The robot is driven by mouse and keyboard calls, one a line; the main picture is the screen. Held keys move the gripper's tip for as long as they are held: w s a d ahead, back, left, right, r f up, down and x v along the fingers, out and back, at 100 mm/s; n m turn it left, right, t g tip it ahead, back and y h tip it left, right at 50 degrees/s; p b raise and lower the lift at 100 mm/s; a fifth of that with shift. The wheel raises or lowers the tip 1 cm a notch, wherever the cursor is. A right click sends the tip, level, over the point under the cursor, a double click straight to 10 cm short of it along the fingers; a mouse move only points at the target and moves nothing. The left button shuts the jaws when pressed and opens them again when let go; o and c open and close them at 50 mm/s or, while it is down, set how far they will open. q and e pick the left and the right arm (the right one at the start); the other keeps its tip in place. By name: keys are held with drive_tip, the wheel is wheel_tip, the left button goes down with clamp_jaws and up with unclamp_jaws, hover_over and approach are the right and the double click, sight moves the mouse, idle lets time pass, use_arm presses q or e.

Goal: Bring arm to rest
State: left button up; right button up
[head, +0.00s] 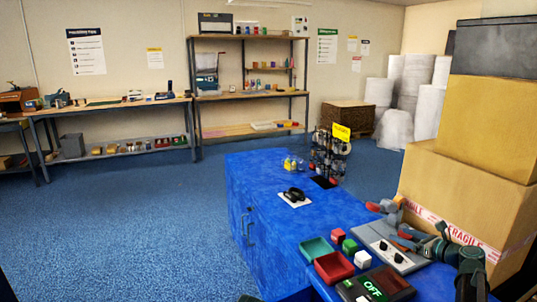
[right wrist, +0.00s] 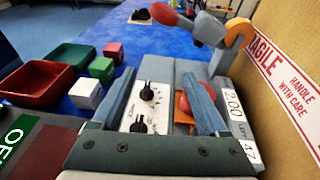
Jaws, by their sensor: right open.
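My right gripper (head: 412,240) is at the right of the blue-topped counter, beside the large carton. In the right wrist view its two fingers (right wrist: 161,85) stand wide apart, with nothing held between them. Behind and between them show a light panel with black knobs (right wrist: 152,95) and a rounded red-orange thing (right wrist: 184,103), partly hidden by the right finger. My left gripper does not show clearly in either view.
A carton (head: 455,200) walls off the right. Open blue floor (head: 130,225) lies left.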

drive_tip(key=s+a, duration=0.1)
drive_tip(key=s, duration=0.1)
drive_tip(key=s+a, duration=0.2)
drive_tip(key=s+a+r, duration=0.1)
drive_tip(key=s+a, duration=0.1)
drive_tip(key=s, duration=0.1)
drive_tip(key=shift+a+p, duration=0.15)
drive_tip(key=shift+p, duration=0.25)
drive_tip(key=w+a+r+m+t+h+p, duration=0.1)
drive_tip(key=w+a+r+t+h+p, duration=0.1)
drive_tip(key=a+r+p, duration=0.3)
drive_tip(key=a+r, duration=0.2)
drive_tip(key=a, duration=0.1)
drive_tip(key=shift+a+r+m, duration=0.2)
drive_tip(key=shift+m, duration=0.1)
